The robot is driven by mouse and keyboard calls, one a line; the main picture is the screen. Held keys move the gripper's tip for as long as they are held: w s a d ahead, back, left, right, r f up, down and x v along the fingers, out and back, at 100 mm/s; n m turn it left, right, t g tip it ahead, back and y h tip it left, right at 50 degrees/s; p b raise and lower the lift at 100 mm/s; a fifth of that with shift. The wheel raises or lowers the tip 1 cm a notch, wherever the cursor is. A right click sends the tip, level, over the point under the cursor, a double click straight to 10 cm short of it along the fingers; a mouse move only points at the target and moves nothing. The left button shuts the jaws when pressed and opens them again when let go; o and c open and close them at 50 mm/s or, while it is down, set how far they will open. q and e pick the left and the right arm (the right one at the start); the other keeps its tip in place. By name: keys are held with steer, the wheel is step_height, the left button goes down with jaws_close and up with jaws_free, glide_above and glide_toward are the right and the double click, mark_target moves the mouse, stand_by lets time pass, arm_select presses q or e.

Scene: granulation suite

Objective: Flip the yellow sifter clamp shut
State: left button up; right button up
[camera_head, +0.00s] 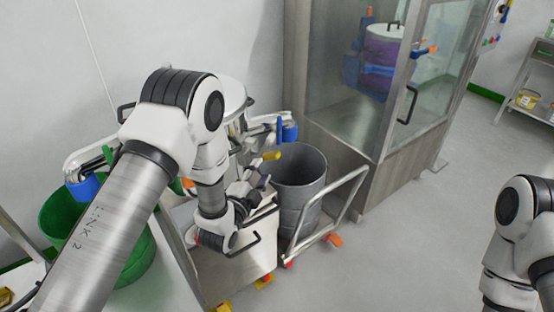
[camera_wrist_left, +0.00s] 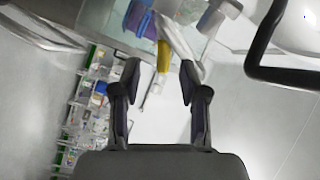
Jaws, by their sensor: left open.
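The yellow sifter clamp (camera_head: 271,155) shows in the head view as a short lever sticking out to the right from the sifter, above the grey drum. The sifter (camera_head: 234,93) is largely hidden behind my left arm. My left gripper (camera_head: 262,179) is open just below the yellow clamp. In the left wrist view, the yellow clamp (camera_wrist_left: 163,58) hangs beyond my open left fingers (camera_wrist_left: 160,80), in line with the gap between them. I see no contact. My right arm stands at the right edge of the head view, and its gripper is out of frame.
A grey drum (camera_head: 299,167) stands on a wheeled cart with a metal push rail (camera_head: 338,207), close to my left gripper. A green bin (camera_head: 140,254) is at left. A glazed steel cabinet (camera_head: 345,130) stands behind. The floor at right is clear.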

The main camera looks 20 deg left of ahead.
mark_target(269, 159)
arm_select(q)
steer(key=shift+w+d+r, duration=0.5)
steer(key=shift+w+r, duration=0.05)
steer(key=shift+r, duration=0.1)
steer(key=w, duration=0.6)
steer(key=shift+w+d+f, duration=0.1)
steer(key=shift+d+f, duration=0.05)
steer(key=shift+f, duration=0.1)
jaws_close()
